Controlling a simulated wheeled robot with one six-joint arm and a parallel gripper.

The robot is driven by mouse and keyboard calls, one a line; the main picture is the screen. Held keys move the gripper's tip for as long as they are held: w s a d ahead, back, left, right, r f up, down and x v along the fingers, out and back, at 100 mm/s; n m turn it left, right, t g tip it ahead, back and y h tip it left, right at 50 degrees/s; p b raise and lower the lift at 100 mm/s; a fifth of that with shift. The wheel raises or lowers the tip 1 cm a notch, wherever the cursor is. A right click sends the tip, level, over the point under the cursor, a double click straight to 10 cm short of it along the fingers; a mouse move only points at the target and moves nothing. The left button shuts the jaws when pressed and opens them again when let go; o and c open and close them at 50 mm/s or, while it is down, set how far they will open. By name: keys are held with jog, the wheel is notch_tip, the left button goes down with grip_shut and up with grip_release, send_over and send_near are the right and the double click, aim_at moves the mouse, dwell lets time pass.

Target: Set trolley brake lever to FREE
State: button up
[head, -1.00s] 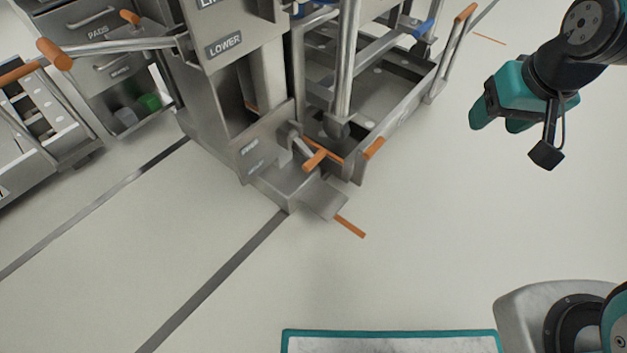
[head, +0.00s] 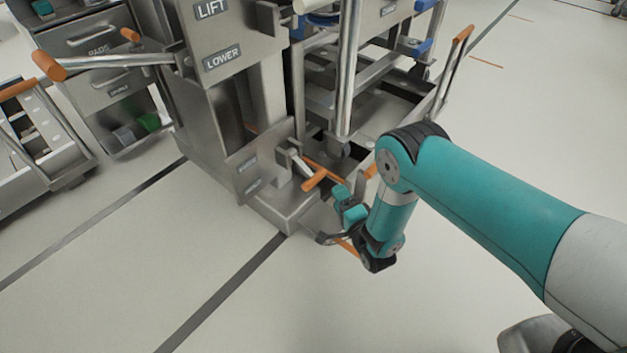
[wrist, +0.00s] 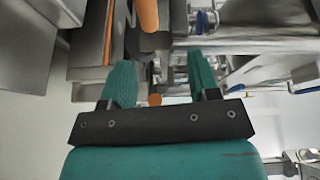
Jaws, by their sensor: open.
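A short lever with an orange grip (head: 314,180) sticks out low on the front of the steel lift station. Beside it is a plate (head: 250,172) with two small labels, too small to read. My gripper (head: 346,203) is just right of the lever and slightly below its grip, apart from it as far as I can see. In the wrist view, my gripper (wrist: 162,80) has its two teal fingers spread with nothing held. An orange bar (wrist: 147,14) shows beyond the fingers and a small round orange end (wrist: 155,100) between them; I cannot tell which belongs to the lever.
The lift station (head: 225,105) carries LIFT and LOWER labels and a long orange-ended handle (head: 50,66) at left. A trolley frame with an orange-topped handle (head: 463,34) stands behind my gripper. Drawers (head: 88,40) are at far left. The floor in front is clear.

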aim_at(313, 180)
jog(key=s+f+m+t+y, duration=0.1)
jog(key=s+f+m, duration=0.1)
jog(key=s+f, duration=0.4)
jog(key=b+x, duration=0.3)
jog(key=x, duration=0.2)
jog(key=r+b+x, duration=0.1)
jog(key=b+x, duration=0.3)
jog(key=x, duration=0.1)
jog(key=r+b+x, duration=0.1)
jog(key=b+x, duration=0.2)
jog(key=x, duration=0.3)
jog(key=shift+d+r+b, duration=0.15)
jog(key=shift+r+b, duration=0.05)
jog(key=shift+b, duration=0.2)
jog(key=shift+s, duration=0.1)
grip_shut()
